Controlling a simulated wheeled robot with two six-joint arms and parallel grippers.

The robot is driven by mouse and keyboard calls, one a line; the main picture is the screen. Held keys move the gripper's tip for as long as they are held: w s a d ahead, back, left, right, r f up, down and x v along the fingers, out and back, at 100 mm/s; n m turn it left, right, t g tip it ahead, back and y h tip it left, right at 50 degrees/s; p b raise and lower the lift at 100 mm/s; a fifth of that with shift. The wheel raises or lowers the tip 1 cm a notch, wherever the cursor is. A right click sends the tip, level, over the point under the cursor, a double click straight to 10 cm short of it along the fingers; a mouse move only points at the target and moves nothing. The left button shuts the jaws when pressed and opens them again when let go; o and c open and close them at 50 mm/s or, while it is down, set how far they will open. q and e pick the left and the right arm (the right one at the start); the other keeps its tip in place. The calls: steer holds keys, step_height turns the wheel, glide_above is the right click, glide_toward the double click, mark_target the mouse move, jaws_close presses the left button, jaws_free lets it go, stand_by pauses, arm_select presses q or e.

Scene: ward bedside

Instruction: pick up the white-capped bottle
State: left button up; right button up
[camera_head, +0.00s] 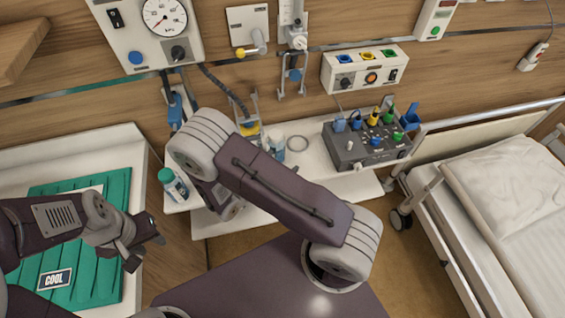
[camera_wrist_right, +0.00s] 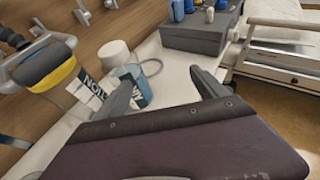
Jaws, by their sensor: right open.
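The white-capped bottle (camera_head: 273,146) stands on the white shelf behind my right arm, which partly hides it in the head view. In the right wrist view its white cap (camera_wrist_right: 114,52) and blue-and-white body (camera_wrist_right: 138,78) show at the upper left, beyond the left finger, which covers part of the body.
A green-capped bottle (camera_head: 173,184) stands left of my right arm. A yellow-collared holder (camera_wrist_right: 52,75) is close on the left. The teal pad (camera_head: 110,200) lies at left; a bed (camera_head: 510,190) is at far right.

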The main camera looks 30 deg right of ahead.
steer(key=shift+w+d+f, duration=0.2)
steer(key=shift+w, duration=0.1)
steer(key=p+x, duration=0.1)
steer(key=x, duration=0.3)
steer(key=shift+w+a+f, duration=0.1)
steer(key=shift+w+f, duration=0.05)
steer(key=shift+f, duration=0.1)
steer(key=shift+s, duration=0.2)
steer(key=shift+w+f, duration=0.15)
steer(key=c, duration=0.9)
steer(key=shift+w+d+f, duration=0.1)
steer(key=shift+w+d, duration=0.05)
steer(key=shift+d, duration=0.2)
jaws_close()
steer(key=shift+a, duration=0.1)
steer(key=shift+a, duration=0.1)
